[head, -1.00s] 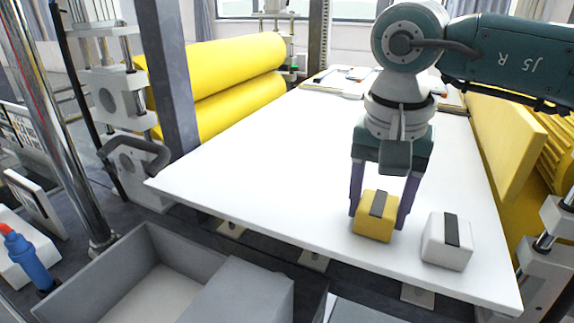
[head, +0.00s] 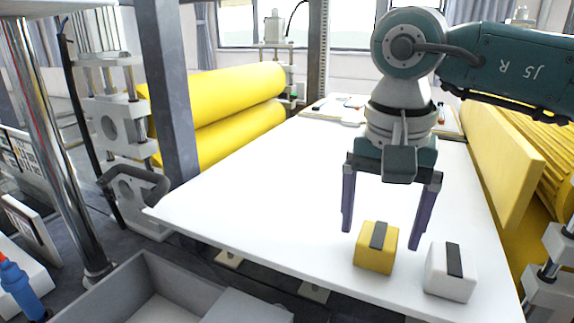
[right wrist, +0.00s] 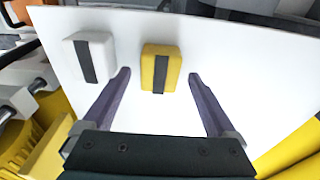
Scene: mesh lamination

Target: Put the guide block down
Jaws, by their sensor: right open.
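A yellow block with a dark strip on top (head: 376,248) sits on the white table (head: 270,190) near its front edge. A white block with a dark strip (head: 451,271) sits to its right, apart from it. The frames do not label which one is the guide block. My right gripper (head: 382,238) is open, its purple fingers spread wide and clear of the yellow block. In the right wrist view the yellow block (right wrist: 160,68) lies beyond and between the empty fingertips, and the white block (right wrist: 90,58) is to the left. My left gripper is not in view.
Yellow rollers (head: 220,105) stand behind the table's left side. A yellow panel (head: 490,150) runs along its right edge. A grey bin (head: 150,290) is below the front edge. The table's middle is clear.

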